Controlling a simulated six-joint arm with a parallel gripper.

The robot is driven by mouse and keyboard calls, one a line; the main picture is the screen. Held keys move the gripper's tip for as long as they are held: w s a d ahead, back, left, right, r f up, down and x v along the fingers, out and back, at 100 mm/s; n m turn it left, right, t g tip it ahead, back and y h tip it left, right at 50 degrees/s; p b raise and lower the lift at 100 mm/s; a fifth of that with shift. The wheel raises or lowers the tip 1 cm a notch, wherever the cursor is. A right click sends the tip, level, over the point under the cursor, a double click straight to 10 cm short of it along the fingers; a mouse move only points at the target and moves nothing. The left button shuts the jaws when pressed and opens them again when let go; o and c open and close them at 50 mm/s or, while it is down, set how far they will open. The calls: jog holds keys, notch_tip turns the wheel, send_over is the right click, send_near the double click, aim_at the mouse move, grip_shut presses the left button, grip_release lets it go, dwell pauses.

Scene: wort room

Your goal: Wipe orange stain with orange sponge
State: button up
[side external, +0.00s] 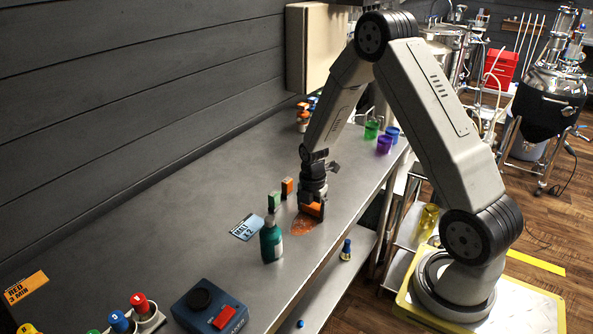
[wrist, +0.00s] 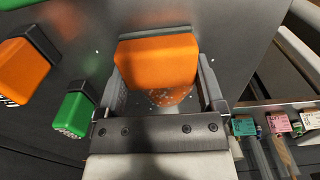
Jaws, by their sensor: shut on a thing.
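My gripper (side external: 312,205) points down at the bench and is shut on an orange sponge (side external: 314,210). In the wrist view the orange sponge (wrist: 158,62) sits between the two fingers of my gripper (wrist: 160,85). I cannot tell whether the sponge touches the bench.
A second orange block (side external: 287,187) and a green block (side external: 273,202) stand left of my gripper. A teal bottle (side external: 271,240) stands in front of the stain, beside a blue card (side external: 247,227). Coloured cups (side external: 384,144) stand farther back. The bench's right edge is close.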

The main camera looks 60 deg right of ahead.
aim_at(292, 231)
jog(key=shift+d, duration=1.25)
jog(key=shift+a, duration=5.2)
jog(key=shift+w+a, duration=0.2)
jog(key=shift+w, duration=0.4)
jog(key=shift+s+d, duration=0.1)
jog(key=shift+d, duration=5.35)
jog(key=shift+a, duration=5.3)
jog(key=shift+a+r, duration=0.1)
jog(key=shift+r, duration=0.05)
notch_tip(292, 231, up, 8)
